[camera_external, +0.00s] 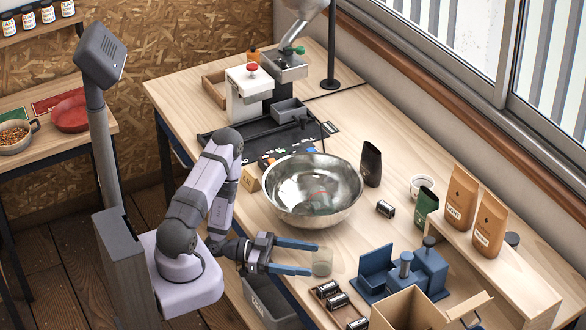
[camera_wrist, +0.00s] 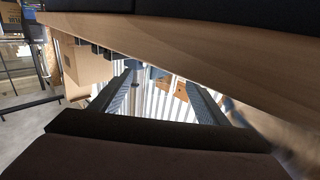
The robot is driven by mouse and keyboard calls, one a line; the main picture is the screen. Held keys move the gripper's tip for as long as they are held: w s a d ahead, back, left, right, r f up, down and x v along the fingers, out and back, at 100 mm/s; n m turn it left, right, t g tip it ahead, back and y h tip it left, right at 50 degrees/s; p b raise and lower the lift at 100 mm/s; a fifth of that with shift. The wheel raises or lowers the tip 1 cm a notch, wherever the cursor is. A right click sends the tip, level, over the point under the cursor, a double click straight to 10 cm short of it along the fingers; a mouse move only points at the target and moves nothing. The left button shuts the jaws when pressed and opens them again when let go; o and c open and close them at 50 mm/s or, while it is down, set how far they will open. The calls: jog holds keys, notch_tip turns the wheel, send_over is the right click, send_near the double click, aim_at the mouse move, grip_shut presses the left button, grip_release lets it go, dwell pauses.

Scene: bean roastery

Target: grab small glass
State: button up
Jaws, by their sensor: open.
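The steel bowl (camera_external: 313,190) is close behind my gripper. A blue press-like fixture (camera_external: 400,272) stands right of the glass. The table's front edge (camera_external: 262,262) runs beneath my wrist.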

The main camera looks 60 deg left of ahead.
aim_at(332, 262)
jog(key=shift+w+d, duration=0.1)
jog(key=shift+w, duration=0.05)
jog(key=shift+w+d, duration=0.1)
jog(key=shift+p+x, duration=1.25)
jog(key=shift+x, duration=1.25)
jog(key=shift+f, duration=0.15)
jog(key=shift+c, duration=0.6)
jog(key=c, duration=1.1)
jog(key=shift+w+r, duration=0.1)
jog(key=shift+r, duration=0.15)
notch_tip(332, 262, up, 10)
jog(key=shift+f+p, duration=0.2)
jog(key=shift+p, duration=0.1)
